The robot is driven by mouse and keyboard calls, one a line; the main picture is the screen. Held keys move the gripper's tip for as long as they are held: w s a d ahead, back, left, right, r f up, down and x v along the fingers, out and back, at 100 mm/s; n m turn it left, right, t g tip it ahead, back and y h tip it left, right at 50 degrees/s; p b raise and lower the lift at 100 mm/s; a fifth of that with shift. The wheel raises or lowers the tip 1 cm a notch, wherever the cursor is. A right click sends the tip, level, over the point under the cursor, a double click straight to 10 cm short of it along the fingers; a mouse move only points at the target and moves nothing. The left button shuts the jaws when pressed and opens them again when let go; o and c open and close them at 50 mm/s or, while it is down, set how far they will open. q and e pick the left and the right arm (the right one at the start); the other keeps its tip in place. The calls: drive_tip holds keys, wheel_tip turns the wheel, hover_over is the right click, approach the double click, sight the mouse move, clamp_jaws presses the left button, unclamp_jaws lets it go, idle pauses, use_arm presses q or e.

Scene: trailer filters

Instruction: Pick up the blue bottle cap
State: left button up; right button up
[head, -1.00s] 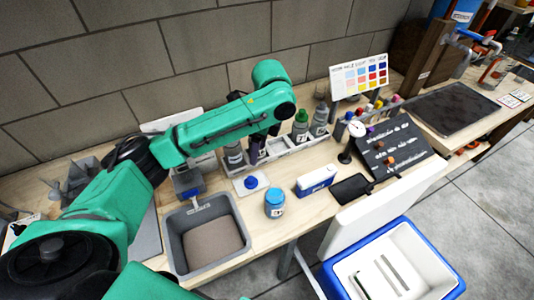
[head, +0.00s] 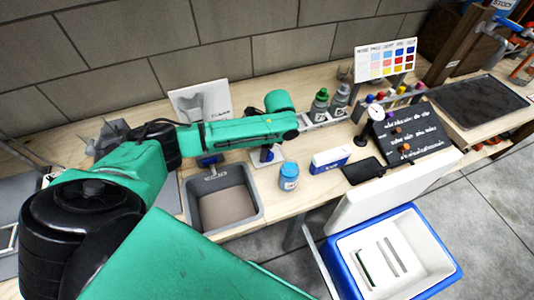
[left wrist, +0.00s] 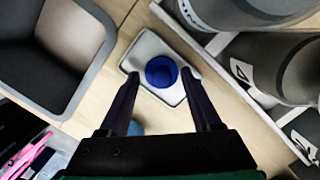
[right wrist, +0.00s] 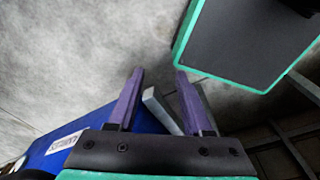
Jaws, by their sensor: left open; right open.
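The blue bottle cap (left wrist: 161,72) rests on a small white tray (left wrist: 150,47) in the left wrist view. My left gripper (left wrist: 160,77) is open, with its dark fingertips on either side of the cap and the cap showing between them. Whether they touch it, and how high they are above the tray, I cannot tell. In the head view my left arm hides the cap, and only part of the white tray (head: 258,161) shows below the arm. My right gripper (right wrist: 160,75) is open and empty over the floor, beside a blue box.
A grey bin (head: 190,201) stands left of the tray. A blue-lidded jar (head: 289,178) stands in front, right of the bin. Bottles (head: 319,107) stand in a rack behind. A blue-and-white box (head: 330,159) and an open cooler (head: 340,262) are to the right.

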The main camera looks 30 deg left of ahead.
use_arm(q)
drive_tip(key=c, duration=0.3)
drive_tip(key=shift+w, duration=0.1)
clamp_jaws()
use_arm(e)
drive_tip(key=shift+s+f, duration=0.1)
drive_tip(key=shift+s, duration=0.25)
